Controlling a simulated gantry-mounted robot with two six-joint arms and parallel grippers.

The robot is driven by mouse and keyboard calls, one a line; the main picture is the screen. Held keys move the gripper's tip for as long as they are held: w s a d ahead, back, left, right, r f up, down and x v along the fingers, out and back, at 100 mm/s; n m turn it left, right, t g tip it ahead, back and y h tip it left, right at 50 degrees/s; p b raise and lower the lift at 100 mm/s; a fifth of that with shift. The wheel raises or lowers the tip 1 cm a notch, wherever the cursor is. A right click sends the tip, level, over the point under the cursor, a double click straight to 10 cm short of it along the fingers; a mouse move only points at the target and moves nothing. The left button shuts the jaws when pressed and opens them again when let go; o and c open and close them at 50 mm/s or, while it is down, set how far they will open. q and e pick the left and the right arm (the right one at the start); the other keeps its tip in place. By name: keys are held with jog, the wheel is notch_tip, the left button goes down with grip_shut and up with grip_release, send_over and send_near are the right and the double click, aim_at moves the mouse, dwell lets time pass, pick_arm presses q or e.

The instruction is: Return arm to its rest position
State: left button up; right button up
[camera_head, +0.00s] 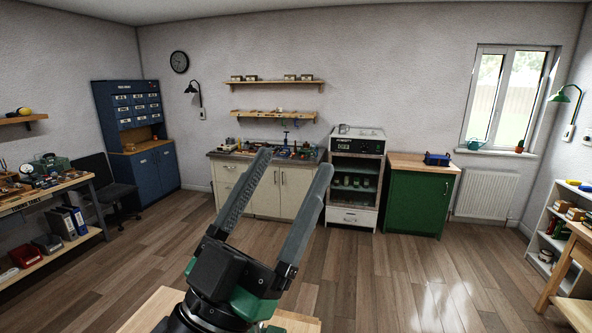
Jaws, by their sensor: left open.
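My left gripper (288,200) stands large in the lower middle of the head view. Its two long grey fingers point up and are spread apart, with nothing between them. Its black and green body is in front of a light wooden top (150,307) at the bottom edge, and the gripper hides much of that top. The fingers overlap the cream cabinet (266,192) in the picture. No piano action part can be made out. My right gripper does not show.
A cluttered workbench (60,188) stands at left, a wooden table (578,240) at right. Along the back are a blue cabinet (152,170), a white and grey unit (352,217) and a green cabinet (416,200). The wooden floor (400,280) between is clear.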

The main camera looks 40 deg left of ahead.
pick_arm(q)
jog(key=s+d+r+m+h, duration=0.1)
jog(key=s+d+r+h, duration=0.1)
jog(key=d+r+h, duration=0.1)
jog(key=shift+s+d+r+t+h, duration=0.3)
jog(key=shift+s+d+t+h, duration=0.15)
jog(key=shift+h, duration=0.45)
jog(key=shift+w, duration=0.15)
